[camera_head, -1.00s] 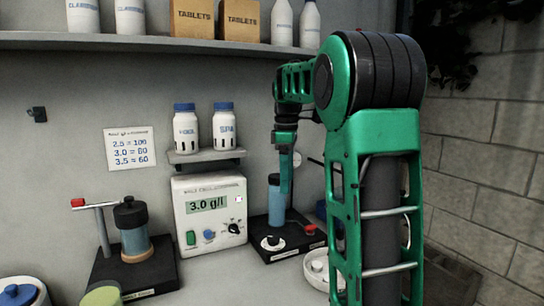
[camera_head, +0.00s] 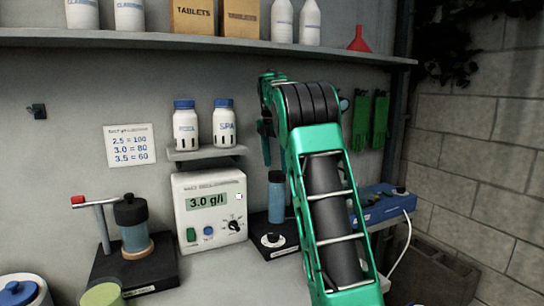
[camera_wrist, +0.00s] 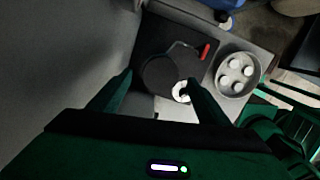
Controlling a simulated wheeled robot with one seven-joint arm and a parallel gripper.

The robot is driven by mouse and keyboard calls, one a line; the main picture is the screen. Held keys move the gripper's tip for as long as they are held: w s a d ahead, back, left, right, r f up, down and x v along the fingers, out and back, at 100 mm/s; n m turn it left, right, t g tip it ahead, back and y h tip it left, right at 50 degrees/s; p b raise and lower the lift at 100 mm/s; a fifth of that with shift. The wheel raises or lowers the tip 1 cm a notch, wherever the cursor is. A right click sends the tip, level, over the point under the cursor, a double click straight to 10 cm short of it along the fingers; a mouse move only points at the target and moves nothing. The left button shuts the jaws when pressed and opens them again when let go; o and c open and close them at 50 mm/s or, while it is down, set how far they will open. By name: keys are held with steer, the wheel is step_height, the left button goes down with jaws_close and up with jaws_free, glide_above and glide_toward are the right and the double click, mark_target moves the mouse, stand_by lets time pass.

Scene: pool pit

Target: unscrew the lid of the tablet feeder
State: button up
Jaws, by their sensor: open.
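A similar device with a black lid (camera_head: 130,208) and a red-handled lever stands at the left. The base labels are too small to read, so I cannot tell which is named the tablet feeder. My gripper (camera_wrist: 158,84) is open above the right-hand canister. In the wrist view its dark round lid (camera_wrist: 158,76) appears between my fingertips. In the head view my arm hides part of this device and most of the gripper.
A white meter (camera_head: 210,208) reads 3.0 g/l under a small shelf with two white bottles (camera_head: 204,125). A round tray (camera_wrist: 248,84) of several white pieces lies beside the device. A blue power box (camera_head: 385,203) is at right; a long shelf (camera_head: 150,40) runs above.

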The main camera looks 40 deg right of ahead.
mark_target(277, 172)
steer(key=shift+d+f, duration=0.15)
steer(key=shift+f, duration=1.4)
steer(key=c, duration=1.1)
